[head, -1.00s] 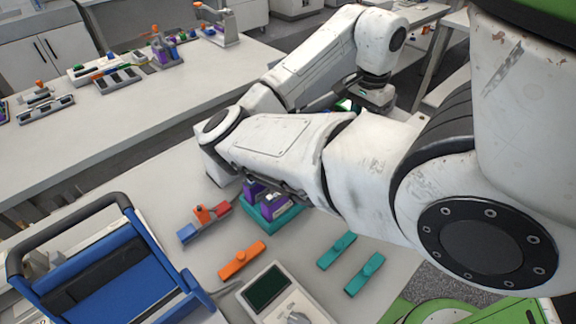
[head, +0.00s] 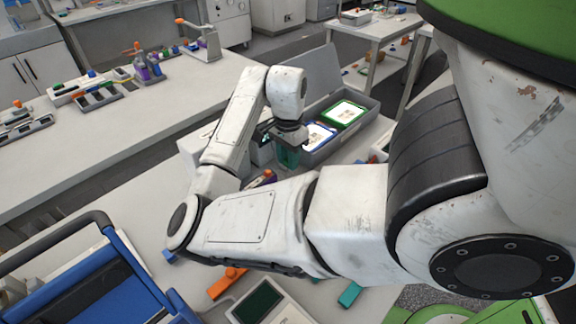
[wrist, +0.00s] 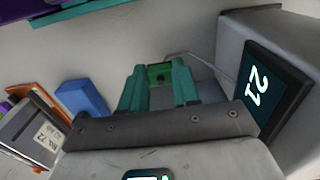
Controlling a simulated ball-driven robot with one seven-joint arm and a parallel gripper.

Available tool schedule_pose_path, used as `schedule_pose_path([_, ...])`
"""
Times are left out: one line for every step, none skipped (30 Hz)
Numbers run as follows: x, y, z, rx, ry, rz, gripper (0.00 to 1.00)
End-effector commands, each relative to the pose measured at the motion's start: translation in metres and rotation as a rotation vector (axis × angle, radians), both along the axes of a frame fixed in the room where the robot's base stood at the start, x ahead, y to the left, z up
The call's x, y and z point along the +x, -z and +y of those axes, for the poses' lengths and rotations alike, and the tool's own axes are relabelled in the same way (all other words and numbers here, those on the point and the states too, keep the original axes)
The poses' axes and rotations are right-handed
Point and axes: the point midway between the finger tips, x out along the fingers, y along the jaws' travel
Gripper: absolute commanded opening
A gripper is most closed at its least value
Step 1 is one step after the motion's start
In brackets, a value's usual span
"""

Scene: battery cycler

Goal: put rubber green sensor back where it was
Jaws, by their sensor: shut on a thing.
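The green sensor (wrist: 158,73) shows in the wrist view as a small green block with a dark spot, between the teal fingers of my gripper (wrist: 160,88). My gripper is shut on it. A thin pale wire runs near it towards the right. In the head view my gripper (head: 288,157) points down at the back of the bench, beside a grey bin, and the sensor cannot be made out there.
The grey open bin (head: 345,147) holds a blue-framed card (head: 318,136) and a green-framed card (head: 345,113). In the wrist view a blue block (wrist: 82,98) and a labelled grey box (wrist: 32,135) are at left. A blue-framed carrier (head: 130,265) stands front left.

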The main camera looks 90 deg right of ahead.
Motion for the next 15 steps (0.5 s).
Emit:
schedule_pose_path([0.001,0.007,0.001,0.003,-0.003,0.002,0.00])
schedule_pose_path([0.000,0.012,0.001,0.003,-0.003,0.001,0.00])
schedule_pose_path([0.000,0.017,0.001,0.003,-0.002,0.001,0.00])
schedule_pose_path([0.000,0.021,0.000,0.002,-0.002,0.001,0.00])
schedule_pose_path([0.000,0.024,0.001,0.002,-0.001,0.001,0.00])
schedule_pose_path([0.000,0.027,0.000,0.002,-0.002,0.001,0.00])
schedule_pose_path([0.001,0.028,0.000,0.001,-0.002,0.001,0.00])
schedule_pose_path([0.000,0.029,0.000,0.001,-0.002,0.001,0.00])
schedule_pose_path([0.000,0.030,0.000,0.000,-0.002,0.000,0.00])
schedule_pose_path([0.000,0.030,0.000,0.000,-0.002,0.000,0.00])
schedule_pose_path([0.000,0.030,0.000,0.000,-0.002,0.000,0.00])
schedule_pose_path([0.000,0.030,0.000,0.000,-0.002,0.000,0.00])
schedule_pose_path([0.000,0.030,0.000,0.000,-0.001,0.000,0.00])
schedule_pose_path([0.000,0.030,0.000,0.000,-0.001,0.000,0.00])
schedule_pose_path([0.000,0.030,0.000,0.000,-0.001,0.000,0.00])
